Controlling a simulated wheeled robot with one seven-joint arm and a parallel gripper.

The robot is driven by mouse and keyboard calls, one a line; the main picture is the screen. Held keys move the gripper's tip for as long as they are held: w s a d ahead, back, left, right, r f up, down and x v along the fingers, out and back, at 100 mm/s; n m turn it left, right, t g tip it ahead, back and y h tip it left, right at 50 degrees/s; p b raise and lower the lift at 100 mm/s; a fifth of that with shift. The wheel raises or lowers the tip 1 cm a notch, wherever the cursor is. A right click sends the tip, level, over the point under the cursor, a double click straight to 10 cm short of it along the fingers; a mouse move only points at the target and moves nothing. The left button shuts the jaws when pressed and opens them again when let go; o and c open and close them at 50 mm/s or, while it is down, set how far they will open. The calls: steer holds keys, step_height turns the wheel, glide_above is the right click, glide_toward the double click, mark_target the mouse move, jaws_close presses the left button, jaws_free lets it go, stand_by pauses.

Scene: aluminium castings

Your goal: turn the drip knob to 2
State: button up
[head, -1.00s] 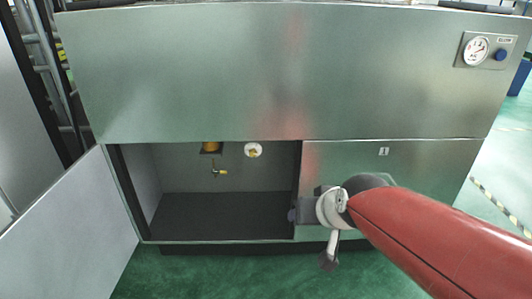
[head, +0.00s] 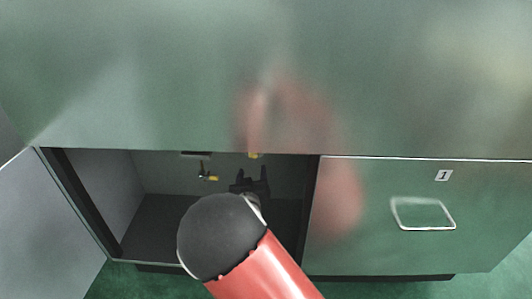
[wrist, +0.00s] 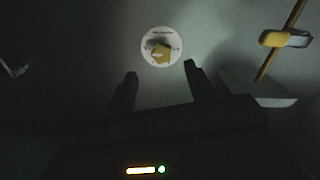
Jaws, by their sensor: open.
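The drip knob is a yellow knob on a round white dial plate (wrist: 162,46) on the back wall of the open cabinet. In the wrist view it sits ahead of and between my fingertips, apart from them; its numbers are too small to read. In the head view only a yellow bit of the knob (head: 253,155) shows under the cabinet's upper edge. My gripper (wrist: 160,75) is open and empty, its two dark fingers pointing at the dial. In the head view my gripper (head: 252,174) is inside the cabinet opening, just below the knob.
A small valve with a yellow handle (head: 208,177) hangs left of the knob; in the wrist view a yellow-handled fitting (wrist: 286,39) is at upper right. The cabinet door (head: 55,225) stands open at left. A closed panel marked 1 (head: 420,215) is at right.

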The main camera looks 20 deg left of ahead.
mark_target(254, 156)
steer(key=x, duration=0.7)
steer(key=shift+w+a, duration=0.2)
steer(key=shift+w, duration=0.15)
steer(key=c, duration=1)
